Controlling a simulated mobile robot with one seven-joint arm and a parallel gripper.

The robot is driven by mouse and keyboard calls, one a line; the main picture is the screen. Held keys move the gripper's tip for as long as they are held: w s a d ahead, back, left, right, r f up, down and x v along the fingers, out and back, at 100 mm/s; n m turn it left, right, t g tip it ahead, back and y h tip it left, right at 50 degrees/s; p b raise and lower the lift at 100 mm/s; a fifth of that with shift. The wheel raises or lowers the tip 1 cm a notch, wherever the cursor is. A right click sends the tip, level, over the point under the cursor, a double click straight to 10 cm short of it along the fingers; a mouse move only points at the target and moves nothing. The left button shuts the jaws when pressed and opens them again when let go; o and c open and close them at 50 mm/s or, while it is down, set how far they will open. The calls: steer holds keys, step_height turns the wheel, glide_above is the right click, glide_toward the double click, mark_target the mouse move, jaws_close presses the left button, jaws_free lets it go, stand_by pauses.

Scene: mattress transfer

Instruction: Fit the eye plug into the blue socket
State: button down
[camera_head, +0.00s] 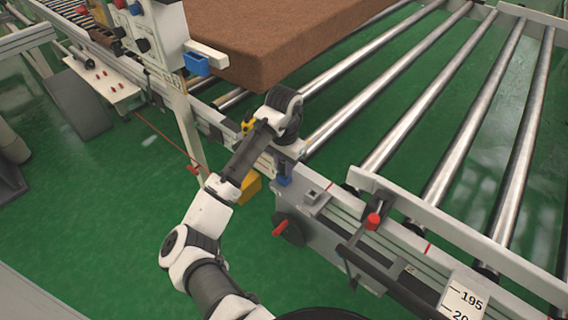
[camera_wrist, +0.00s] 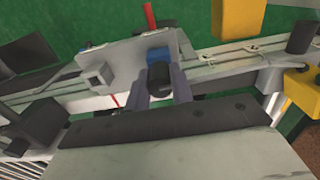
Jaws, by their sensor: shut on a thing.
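My gripper (camera_wrist: 161,90) is shut on a small dark plug (camera_wrist: 159,74), which sits between its two grey fingers in the wrist view. A blue socket-like part (camera_wrist: 157,53) shows just beyond the plug's far end, in line with it; I cannot tell whether they touch or the plug is inside. In the head view my gripper (camera_head: 285,166) points down at the conveyor's side rail, and a blue part (camera_head: 284,181) shows at its tip. The plug is hidden there by the gripper.
A metal bracket with a grey block (camera_head: 312,197) stands right beside the gripper. A yellow block (camera_head: 250,186) is below the rail. The roller conveyor (camera_head: 430,130) carries a brown mattress (camera_head: 270,35). A blue box (camera_head: 196,63) hangs by the control panel. A red-tipped cord hangs left of the arm.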

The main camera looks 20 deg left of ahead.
mark_target(284, 163)
steer(key=shift+f, duration=0.25)
steer(key=c, duration=1.1)
jaws_free()
steer(key=shift+c, duration=0.2)
steer(key=shift+r, duration=0.1)
step_height(284, 163, up, 14)
steer(key=shift+f, duration=0.2)
